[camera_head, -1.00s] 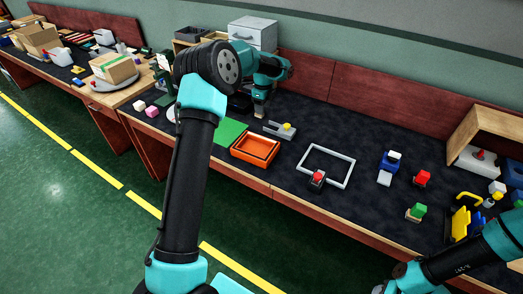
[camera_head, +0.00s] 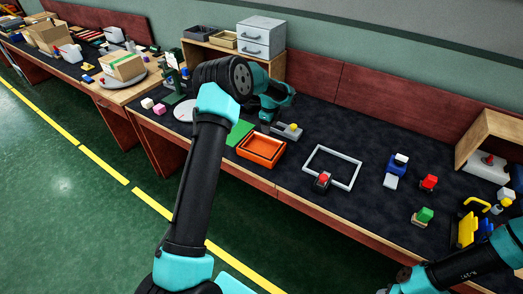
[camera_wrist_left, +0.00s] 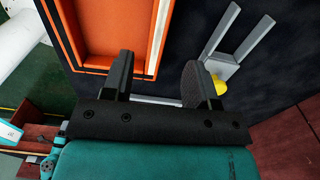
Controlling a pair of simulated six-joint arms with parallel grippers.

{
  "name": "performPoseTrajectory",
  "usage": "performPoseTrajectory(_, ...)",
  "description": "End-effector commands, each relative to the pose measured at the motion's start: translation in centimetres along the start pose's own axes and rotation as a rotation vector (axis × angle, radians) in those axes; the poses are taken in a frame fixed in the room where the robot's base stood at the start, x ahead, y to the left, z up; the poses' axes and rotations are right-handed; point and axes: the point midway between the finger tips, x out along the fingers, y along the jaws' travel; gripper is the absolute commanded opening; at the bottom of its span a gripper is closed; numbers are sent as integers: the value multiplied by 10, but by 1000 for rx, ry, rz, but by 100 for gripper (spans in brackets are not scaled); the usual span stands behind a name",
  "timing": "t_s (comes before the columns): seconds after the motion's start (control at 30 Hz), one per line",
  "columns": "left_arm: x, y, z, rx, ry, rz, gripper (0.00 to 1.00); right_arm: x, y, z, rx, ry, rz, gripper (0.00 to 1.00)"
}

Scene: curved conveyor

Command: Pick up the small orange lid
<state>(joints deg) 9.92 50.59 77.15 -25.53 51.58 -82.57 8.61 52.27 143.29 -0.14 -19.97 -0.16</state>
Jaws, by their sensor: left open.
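An orange rectangular tray (camera_head: 281,149) with a raised rim lies on the dark table mat, right of my left forearm in the head view. Its corner and wall (camera_wrist_left: 159,20) also show in the left wrist view. I cannot make out a separate small orange lid. My left gripper (camera_wrist_left: 160,76) is open and empty. In the wrist view one finger overlaps the tray's near edge and the other is over the dark mat, near a grey forked piece with a yellow knob (camera_wrist_left: 219,86). In the head view my left fingertips are not clear. My right gripper is not visible.
A green sheet (camera_head: 240,132) lies left of the tray. A grey square frame (camera_head: 352,167) and a red-topped block (camera_head: 323,181) are to its right. Grey drawers (camera_head: 262,38) stand behind. Open mat lies behind the frame.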

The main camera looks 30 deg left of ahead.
Motion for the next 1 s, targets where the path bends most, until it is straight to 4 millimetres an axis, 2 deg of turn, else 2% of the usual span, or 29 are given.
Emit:
performPoseTrajectory(0.03, 8, 0, 0, 0, 0, 3, 53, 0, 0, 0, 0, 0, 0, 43)
performPoseTrajectory(0.17, 18, 0, 0, 0, 0, 0, 53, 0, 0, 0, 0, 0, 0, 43)
performPoseTrajectory(0.57, 22, 0, 0, 0, 0, 0, 53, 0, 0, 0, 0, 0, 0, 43)
performPoseTrajectory(1.0, 70, 3, 3, 0, 0, 0, 53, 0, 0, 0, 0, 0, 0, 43)
